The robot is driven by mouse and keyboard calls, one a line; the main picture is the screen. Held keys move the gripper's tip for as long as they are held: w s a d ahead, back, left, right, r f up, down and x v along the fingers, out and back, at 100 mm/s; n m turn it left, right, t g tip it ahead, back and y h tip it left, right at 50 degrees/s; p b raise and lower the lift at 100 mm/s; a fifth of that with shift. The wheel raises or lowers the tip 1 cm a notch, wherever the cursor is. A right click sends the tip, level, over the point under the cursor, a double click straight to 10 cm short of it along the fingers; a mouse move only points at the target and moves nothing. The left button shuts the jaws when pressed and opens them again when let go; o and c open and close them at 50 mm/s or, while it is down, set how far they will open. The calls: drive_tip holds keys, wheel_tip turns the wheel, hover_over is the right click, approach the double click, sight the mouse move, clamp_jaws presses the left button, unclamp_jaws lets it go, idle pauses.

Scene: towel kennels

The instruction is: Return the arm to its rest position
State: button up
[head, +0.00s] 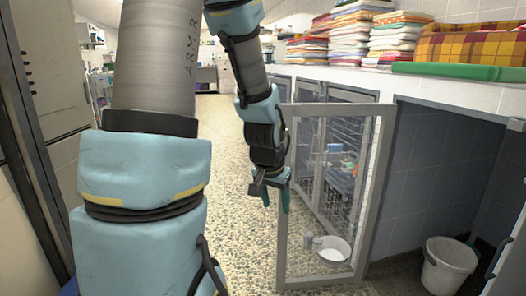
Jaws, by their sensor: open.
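My gripper (270,193) hangs at the end of my arm in the middle of the head view, fingers pointing down. It is open, and I see nothing between its fingers. It is just left of the grey-framed mesh kennel door (284,240), which stands swung out into the aisle. I cannot tell whether the gripper touches the door frame. My thick blue and grey arm links cover much of the left and upper middle of the view.
A white bowl (332,250) shows through the door mesh. A white bucket (446,268) stands at the lower right, in the recess under the counter. Stacks of folded towels (400,35) and a green tray (458,71) lie on the counter. The pebbled floor (215,130) behind is clear.

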drive_tip(key=s+a+r+n+g+y+p, duration=0.1)
drive_tip(key=s+a+r+n+g, duration=0.15)
drive_tip(key=s+a+n, duration=0.5)
wheel_tip(320, 180, up, 22)
drive_tip(key=a+m+p, duration=0.2)
drive_tip(key=m+p, duration=0.1)
drive_tip(key=p, duration=1.9)
drive_tip(key=shift+s+a, duration=0.3)
drive_tip(key=shift+s, duration=0.15)
